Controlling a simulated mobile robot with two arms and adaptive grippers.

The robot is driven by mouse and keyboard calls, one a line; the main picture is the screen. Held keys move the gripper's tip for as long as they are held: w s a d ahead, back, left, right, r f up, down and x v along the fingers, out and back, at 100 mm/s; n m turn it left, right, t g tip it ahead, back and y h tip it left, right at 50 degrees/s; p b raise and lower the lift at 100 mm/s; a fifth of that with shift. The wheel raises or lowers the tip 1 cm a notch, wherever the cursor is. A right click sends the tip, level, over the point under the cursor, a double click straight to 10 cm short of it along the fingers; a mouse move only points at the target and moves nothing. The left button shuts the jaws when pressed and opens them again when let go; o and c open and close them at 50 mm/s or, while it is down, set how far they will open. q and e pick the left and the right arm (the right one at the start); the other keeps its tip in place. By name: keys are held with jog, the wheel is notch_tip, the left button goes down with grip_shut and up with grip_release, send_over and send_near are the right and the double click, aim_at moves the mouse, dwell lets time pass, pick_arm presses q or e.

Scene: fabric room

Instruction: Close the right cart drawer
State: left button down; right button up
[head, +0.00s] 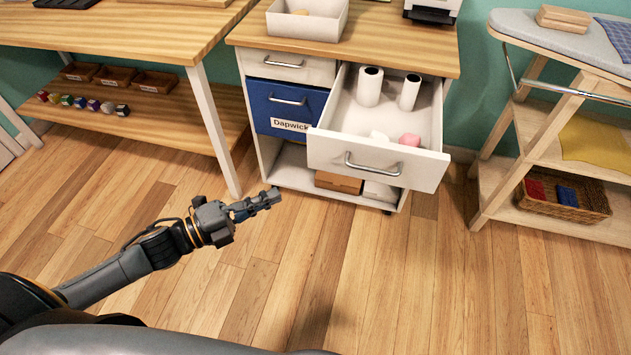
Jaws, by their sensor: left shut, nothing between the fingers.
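The right cart drawer (372,160) is white and stands pulled well out of the cart (440,56). It holds two white rolls (370,87), a pink item (409,140) and a white item beside it. Its metal handle (373,166) is on the front. My left gripper (274,195) is shut and empty. In the picture it lies to the left of and below the open drawer's front, apart from it. My right gripper is not in view.
A blue drawer (285,108) labelled Dapwick and a white drawer (287,65) above it are shut. Boxes lie on the cart's bottom shelf. A wooden table (130,30) stands left, an ironing-board shelf unit (550,145) right. The floor in front is clear.

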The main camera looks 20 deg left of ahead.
pick_arm(q)
send_near(332, 157)
jog(key=w+d, duration=0.3)
jog(key=d, duration=0.1)
jog(key=shift+w+d, duration=0.2)
jog(key=shift+w, duration=0.3)
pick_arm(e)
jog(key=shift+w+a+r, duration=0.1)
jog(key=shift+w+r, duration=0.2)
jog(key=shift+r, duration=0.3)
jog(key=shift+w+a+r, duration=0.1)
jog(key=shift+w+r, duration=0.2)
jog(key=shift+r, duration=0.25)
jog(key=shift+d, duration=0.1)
pick_arm(q)
jog(key=shift+w, duration=0.15)
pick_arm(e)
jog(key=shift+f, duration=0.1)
